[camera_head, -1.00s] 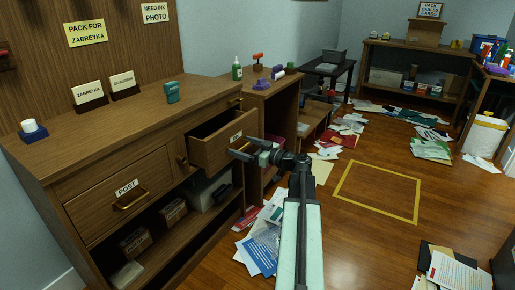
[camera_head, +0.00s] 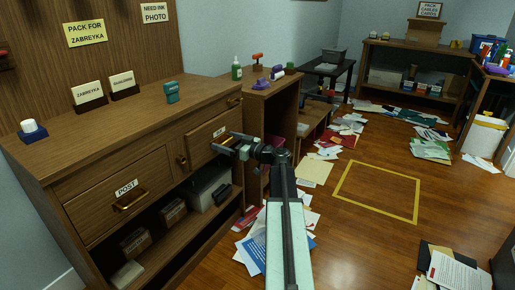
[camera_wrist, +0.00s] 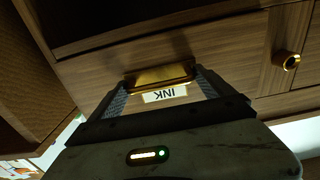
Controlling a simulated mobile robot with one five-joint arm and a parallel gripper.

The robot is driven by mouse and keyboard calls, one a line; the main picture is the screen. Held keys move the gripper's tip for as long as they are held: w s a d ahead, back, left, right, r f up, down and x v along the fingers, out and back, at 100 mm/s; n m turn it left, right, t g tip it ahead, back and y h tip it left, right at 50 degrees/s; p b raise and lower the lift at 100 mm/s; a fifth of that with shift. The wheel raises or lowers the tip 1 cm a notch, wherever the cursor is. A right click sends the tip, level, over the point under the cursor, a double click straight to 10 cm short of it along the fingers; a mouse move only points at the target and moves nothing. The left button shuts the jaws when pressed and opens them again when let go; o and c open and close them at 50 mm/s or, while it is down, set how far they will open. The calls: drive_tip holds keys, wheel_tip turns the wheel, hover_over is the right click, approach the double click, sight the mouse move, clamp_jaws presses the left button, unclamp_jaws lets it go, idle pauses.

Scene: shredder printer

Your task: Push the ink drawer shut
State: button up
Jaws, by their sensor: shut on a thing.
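The ink drawer (camera_head: 206,144) is the right-hand drawer of the wooden cabinet. Its front looks flush, or nearly so, with the cabinet face; a small gap cannot be ruled out. In the wrist view the drawer front (camera_wrist: 223,52) carries a white "INK" label (camera_wrist: 165,95), seen upside down. My gripper (camera_head: 230,143) is at the drawer front. In the wrist view its two fingers (camera_wrist: 161,80) are on either side of the brass handle (camera_wrist: 160,74) and shut on it. The gripper partly covers the handle in the head view.
The "POST" drawer (camera_head: 112,198) is closed at the left. A small brass knob (camera_head: 182,160) sits between the drawers and also shows in the wrist view (camera_wrist: 288,61). Boxes stand on the shelf below. Papers (camera_head: 252,252) litter the floor; a yellow-taped square (camera_head: 345,207) is clear.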

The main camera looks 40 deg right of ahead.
drive_tip(key=shift+w, duration=0.45)
drive_tip(key=o, duration=1.4)
drive_tip(key=shift+a, duration=0.1)
drive_tip(key=shift+o, duration=0.2)
drive_tip(key=shift+v, duration=3)
